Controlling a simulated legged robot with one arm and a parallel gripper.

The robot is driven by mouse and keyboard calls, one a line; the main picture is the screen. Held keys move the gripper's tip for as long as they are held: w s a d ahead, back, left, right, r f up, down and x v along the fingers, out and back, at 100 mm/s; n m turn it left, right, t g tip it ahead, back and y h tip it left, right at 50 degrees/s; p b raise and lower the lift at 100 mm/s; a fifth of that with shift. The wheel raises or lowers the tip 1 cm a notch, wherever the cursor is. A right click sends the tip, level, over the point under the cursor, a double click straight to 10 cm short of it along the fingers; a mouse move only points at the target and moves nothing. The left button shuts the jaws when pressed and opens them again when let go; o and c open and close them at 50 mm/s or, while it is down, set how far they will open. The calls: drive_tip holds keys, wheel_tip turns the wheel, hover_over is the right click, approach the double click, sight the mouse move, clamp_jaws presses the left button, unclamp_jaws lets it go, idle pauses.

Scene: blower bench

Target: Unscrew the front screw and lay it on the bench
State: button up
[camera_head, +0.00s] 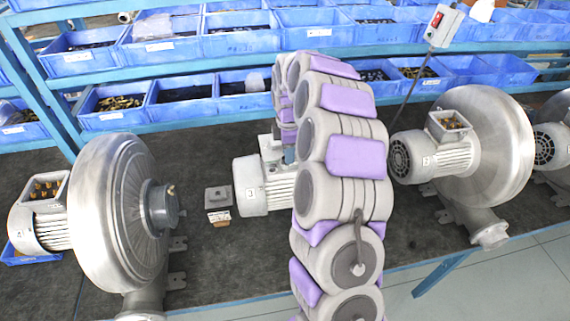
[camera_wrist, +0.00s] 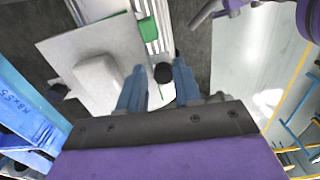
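In the head view my arm hides most of the middle blower, and only the end of its pale motor (camera_head: 250,185) shows. In the wrist view my gripper (camera_wrist: 159,70) has two blue-grey fingers standing apart. A dark round spot (camera_wrist: 163,73) shows between the fingertips, near a pale ribbed part. I cannot tell if it is the screw, or if the fingers touch it. A pale flat plate with a raised block (camera_wrist: 98,75) lies to the left of the fingers. No screw can be clearly made out in the head view.
A small grey box (camera_head: 217,197) sits on the dark bench (camera_head: 200,265), left of the motor. Blowers stand at left (camera_head: 112,210) and right (camera_head: 490,150). Blue bins (camera_head: 245,45) fill racks behind. A grey control box with a red switch (camera_head: 443,25) hangs at upper right.

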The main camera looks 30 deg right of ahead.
drive_tip(key=m, duration=0.1)
drive_tip(key=m+b, duration=0.1)
drive_tip(key=m, duration=0.2)
drive_tip(key=shift+d, duration=0.25)
drive_tip(key=m+b, duration=0.1)
drive_tip(key=m, duration=0.1)
drive_tip(key=a+m+b, duration=0.1)
drive_tip(key=m, duration=0.2)
drive_tip(key=shift+w, duration=0.1)
drive_tip(key=m, duration=0.1)
drive_tip(key=m+b, duration=0.1)
drive_tip(key=m, duration=0.1)
drive_tip(key=m+b, duration=0.1)
drive_tip(key=m, duration=0.1)
drive_tip(key=shift+d, duration=0.25)
drive_tip(key=m, duration=0.3)
drive_tip(key=shift+a+r+m+b, duration=0.1)
drive_tip(key=shift+a+m+b, duration=0.05)
drive_tip(key=shift+m+b, duration=0.25)
